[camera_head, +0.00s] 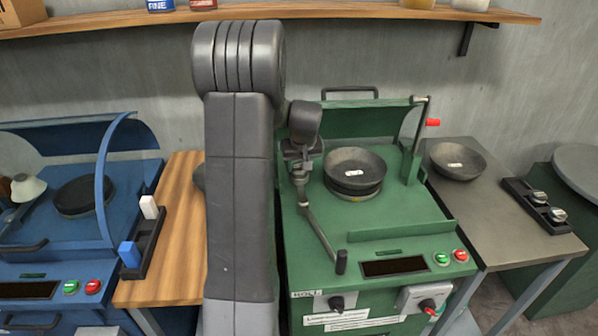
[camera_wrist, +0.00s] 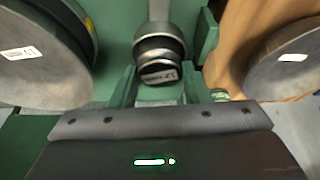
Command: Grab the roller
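The roller (camera_wrist: 160,65) is a dark grey rounded head with a small label, on a grey arm running up the wrist view. In the head view its lever (camera_head: 318,222) slants down to a dark handle at the front of the green machine (camera_head: 385,222). My gripper (camera_head: 299,152) is at the lever's upper end, left of the bowl on the machine. In the wrist view my gripper (camera_wrist: 160,90) looks open, with a finger on either side of the roller head. Whether the fingers touch it I cannot tell.
A metal bowl (camera_head: 354,163) sits on the green machine's spindle, close right of my gripper. Another bowl (camera_head: 457,160) stands on the grey table to the right. A blue machine (camera_head: 60,220) and a wooden table (camera_head: 168,270) are at left.

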